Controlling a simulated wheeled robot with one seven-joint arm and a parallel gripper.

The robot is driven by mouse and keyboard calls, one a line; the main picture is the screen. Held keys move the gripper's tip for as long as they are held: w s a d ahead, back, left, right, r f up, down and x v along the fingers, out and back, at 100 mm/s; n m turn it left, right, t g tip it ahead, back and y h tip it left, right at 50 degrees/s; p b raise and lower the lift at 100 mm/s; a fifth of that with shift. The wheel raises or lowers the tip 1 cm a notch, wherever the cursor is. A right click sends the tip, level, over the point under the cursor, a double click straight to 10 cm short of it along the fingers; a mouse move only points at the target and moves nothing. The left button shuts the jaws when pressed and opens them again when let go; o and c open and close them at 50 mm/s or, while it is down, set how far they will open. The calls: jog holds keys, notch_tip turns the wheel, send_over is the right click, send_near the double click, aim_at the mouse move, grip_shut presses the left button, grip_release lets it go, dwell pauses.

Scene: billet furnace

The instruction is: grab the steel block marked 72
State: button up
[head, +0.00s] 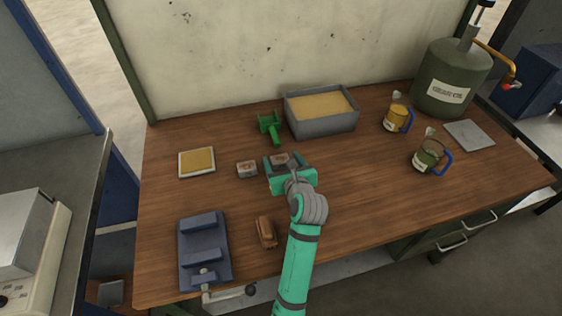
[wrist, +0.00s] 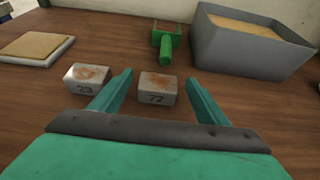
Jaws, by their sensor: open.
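The steel block marked 72 (wrist: 157,88) sits on the wooden table, with a rusty patch on its top. In the head view it shows (head: 279,159) just beyond my gripper, partly hidden by it. My gripper (wrist: 159,84) is open, with one green finger on each side of the block; I cannot tell how far down the fingers reach. A second steel block, marked 29 (wrist: 87,79), sits just left of the left finger; it also shows in the head view (head: 247,169).
A grey bin of sand (head: 322,124) and a green tool (head: 270,127) stand behind the blocks. A framed tan pad (head: 197,162) lies left. A blue vise (head: 204,250) and brown brush (head: 266,232) are nearer. The table's right front is clear.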

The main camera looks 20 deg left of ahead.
jog(key=shift+s+d, duration=0.1)
jog(key=shift+c, duration=0.9)
jog(key=shift+s+a, duration=0.15)
jog(key=shift+a, duration=0.1)
jog(key=c, duration=1.5)
jog(key=shift+r, duration=0.15)
jog(key=shift+d, duration=0.1)
